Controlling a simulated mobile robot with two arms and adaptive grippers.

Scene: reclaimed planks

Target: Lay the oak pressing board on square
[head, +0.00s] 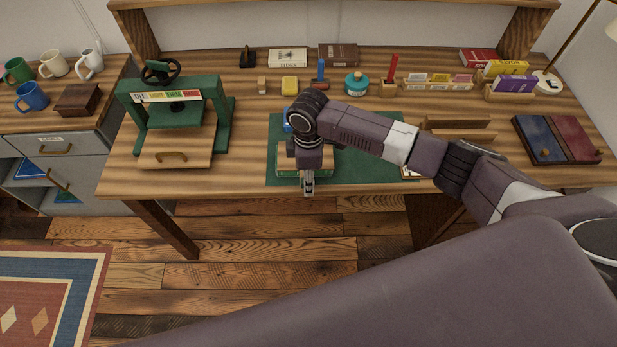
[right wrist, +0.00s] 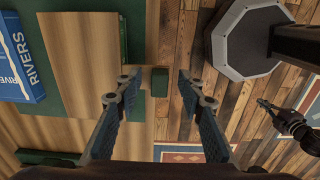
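A flat pale wooden board, apparently the oak pressing board (right wrist: 80,62), lies over the green mat (right wrist: 136,25) in the right wrist view. In the head view my right arm partly hides a low stack with a green edge on the mat (head: 350,172). My right gripper (head: 308,188) points down at the mat's front edge.
A green press (head: 222,112) stands on the bench to the left. A blue book (right wrist: 22,62) lies beside the board. Wooden holders (head: 458,128) and a blue and red book pair (head: 556,140) are at the right. Small tools line the back.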

